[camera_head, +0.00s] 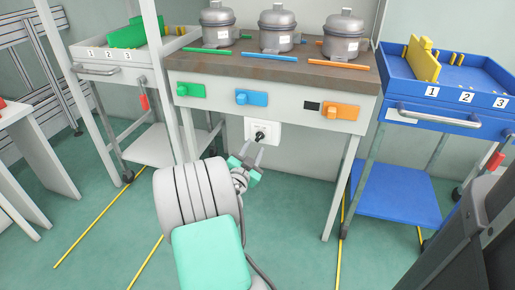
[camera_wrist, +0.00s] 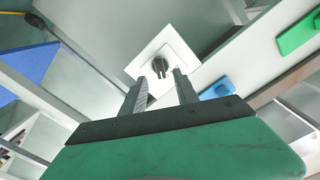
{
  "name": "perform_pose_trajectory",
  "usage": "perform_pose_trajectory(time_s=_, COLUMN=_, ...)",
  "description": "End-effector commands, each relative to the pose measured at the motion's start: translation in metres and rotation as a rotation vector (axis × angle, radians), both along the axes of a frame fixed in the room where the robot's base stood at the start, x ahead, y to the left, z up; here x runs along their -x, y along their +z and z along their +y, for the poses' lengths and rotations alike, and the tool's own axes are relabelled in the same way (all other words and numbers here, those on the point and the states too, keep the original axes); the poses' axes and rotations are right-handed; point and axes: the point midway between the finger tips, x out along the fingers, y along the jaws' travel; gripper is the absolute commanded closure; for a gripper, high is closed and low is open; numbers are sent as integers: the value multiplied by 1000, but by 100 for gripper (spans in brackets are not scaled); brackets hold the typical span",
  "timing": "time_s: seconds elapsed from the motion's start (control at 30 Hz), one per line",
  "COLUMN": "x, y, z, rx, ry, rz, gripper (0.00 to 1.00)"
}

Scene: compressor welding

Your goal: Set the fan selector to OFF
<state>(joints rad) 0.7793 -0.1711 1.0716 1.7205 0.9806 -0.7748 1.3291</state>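The fan selector is a black knob (camera_head: 260,136) on a square white plate (camera_head: 254,141), fixed to the front of the workbench below the blue block. In the wrist view the black knob (camera_wrist: 160,67) sits on the white plate (camera_wrist: 183,47), ahead of the fingertips and roughly between them. Its markings are too small to read. My gripper (camera_head: 251,153) is open and empty, just in front of and below the knob. In the wrist view its two dark fingers (camera_wrist: 159,77) are apart. I cannot tell whether they touch the knob.
The workbench (camera_head: 200,63) carries several grey compressors (camera_head: 276,33) and coloured rods. Green (camera_head: 190,90), blue (camera_head: 252,98) and orange (camera_head: 340,111) blocks are on its front. A white cart (camera_head: 125,75) stands left, a blue cart (camera_head: 400,190) right.

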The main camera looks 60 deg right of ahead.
Motion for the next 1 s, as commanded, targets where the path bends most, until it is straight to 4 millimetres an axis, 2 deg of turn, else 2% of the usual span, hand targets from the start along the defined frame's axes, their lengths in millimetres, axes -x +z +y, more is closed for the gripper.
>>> perform_pose_trajectory(time_s=0.1, x=-2, y=-1, z=-24, rx=-1, ry=-4, rz=-2, gripper=64)
perform_pose_trajectory(time_s=0.23, x=-7, y=-1, z=-44, rx=-2, ry=-1, rz=-1, gripper=64)
perform_pose_trajectory(time_s=0.37, x=-8, y=0, z=-52, rx=-2, ry=0, rz=1, gripper=64)
perform_pose_trajectory(time_s=0.57, x=-9, y=0, z=-52, rx=-2, ry=1, rz=1, gripper=64)
perform_pose_trajectory(time_s=1.0, x=-9, y=0, z=-52, rx=-3, ry=2, rz=2, gripper=100)
